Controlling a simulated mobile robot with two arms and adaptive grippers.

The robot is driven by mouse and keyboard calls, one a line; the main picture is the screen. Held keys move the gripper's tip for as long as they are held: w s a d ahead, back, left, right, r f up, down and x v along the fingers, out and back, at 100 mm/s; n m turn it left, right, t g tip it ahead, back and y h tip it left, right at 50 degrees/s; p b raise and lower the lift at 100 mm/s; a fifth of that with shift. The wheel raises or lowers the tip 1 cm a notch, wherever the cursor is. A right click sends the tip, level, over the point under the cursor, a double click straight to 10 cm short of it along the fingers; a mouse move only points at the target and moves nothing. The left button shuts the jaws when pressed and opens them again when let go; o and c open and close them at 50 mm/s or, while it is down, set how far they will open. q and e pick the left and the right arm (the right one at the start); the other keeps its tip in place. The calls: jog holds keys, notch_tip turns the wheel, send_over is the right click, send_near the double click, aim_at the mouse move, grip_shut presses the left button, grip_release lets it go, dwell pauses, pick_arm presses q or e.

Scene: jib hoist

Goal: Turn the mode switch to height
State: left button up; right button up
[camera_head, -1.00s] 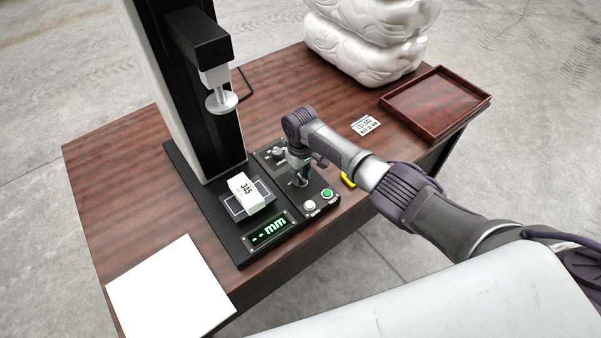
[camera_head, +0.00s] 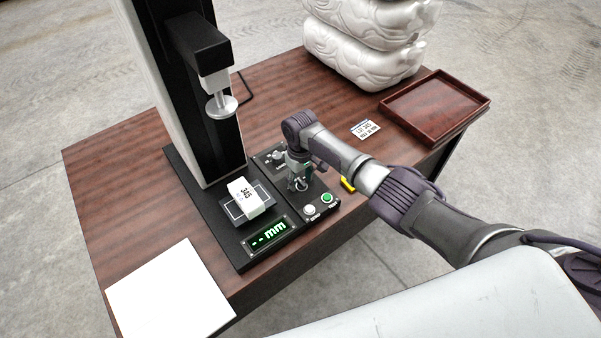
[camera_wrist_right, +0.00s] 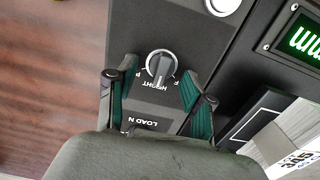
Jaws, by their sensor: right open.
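The mode switch is a round dark knob (camera_wrist_right: 160,65) with a pale grip bar, on the black control panel (camera_wrist_right: 220,50). Printed words around it include HEIGHT, partly readable; I cannot tell exactly which label the bar points to. My right gripper (camera_wrist_right: 157,88) is open, its green-padded fingers on either side of the knob, apart from it. In the head view the right gripper (camera_head: 298,183) points down over the panel and largely hides the switch. My left gripper is not in view.
A LOAD N label lies behind the switch. White (camera_head: 309,210) and green (camera_head: 327,198) buttons and a lit mm display (camera_head: 269,233) are nearby. A brown tray (camera_head: 436,105) stands right.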

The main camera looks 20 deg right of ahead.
aim_at(301, 181)
notch_tip(301, 181, up, 12)
dwell(0.4)
dwell(0.3)
